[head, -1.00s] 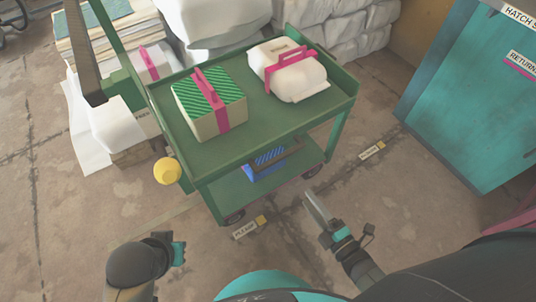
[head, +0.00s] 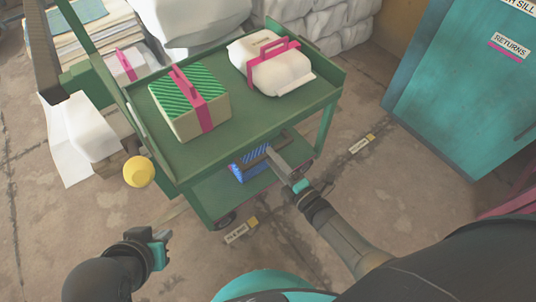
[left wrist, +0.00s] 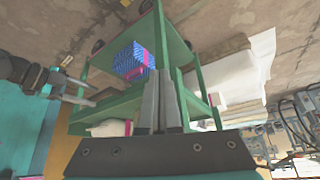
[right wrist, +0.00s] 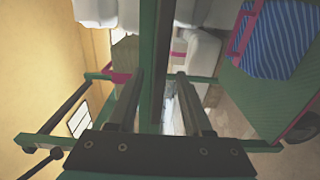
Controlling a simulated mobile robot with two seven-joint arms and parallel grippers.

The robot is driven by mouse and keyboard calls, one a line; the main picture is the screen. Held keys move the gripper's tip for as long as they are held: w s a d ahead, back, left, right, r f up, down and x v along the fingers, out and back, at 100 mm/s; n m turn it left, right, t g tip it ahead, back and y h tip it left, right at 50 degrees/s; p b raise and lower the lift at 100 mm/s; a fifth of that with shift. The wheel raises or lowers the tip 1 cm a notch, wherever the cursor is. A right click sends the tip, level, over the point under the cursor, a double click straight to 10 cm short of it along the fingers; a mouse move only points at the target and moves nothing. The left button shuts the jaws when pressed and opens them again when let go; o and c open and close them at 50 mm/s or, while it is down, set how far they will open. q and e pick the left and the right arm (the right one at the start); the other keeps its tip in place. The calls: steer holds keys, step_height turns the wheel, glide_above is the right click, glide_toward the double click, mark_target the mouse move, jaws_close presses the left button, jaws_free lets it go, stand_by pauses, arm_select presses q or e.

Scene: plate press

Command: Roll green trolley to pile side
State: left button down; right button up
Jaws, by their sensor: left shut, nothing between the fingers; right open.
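The green trolley (head: 245,120) stands in front of me in the head view, with a top deck and a lower shelf (head: 205,190). On its deck are a green-striped box (head: 185,100) with a pink strap and a white bundle (head: 270,70) with a pink strap. A blue box (head: 245,165) is on the lower shelf. My right gripper (head: 272,155) is open at the trolley's near side, below the deck edge. In the right wrist view a green bar (right wrist: 157,50) runs between its fingers; contact is unclear. My left gripper (head: 164,242) is shut and empty, apart from the trolley.
A yellow knob (head: 139,172) is at the trolley's near left corner. Floor labels (head: 240,231) (head: 361,143) lie beside the trolley. A teal cabinet (head: 460,90) stands at the right. Stacked boards (head: 90,35) and white sacks (head: 330,25) are behind.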

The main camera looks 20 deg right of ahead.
arm_select(q)
steer(key=shift+w+d+f+t+h+b, duration=0.2)
steer(key=shift+w+d+t+h+b, duration=0.15)
steer(key=shift+w+d+t, duration=0.5)
arm_select(e)
steer(key=shift+x, duration=1.4)
arm_select(q)
steer(key=shift+d, duration=0.15)
arm_select(e)
steer(key=shift+c, duration=0.2)
jaws_close()
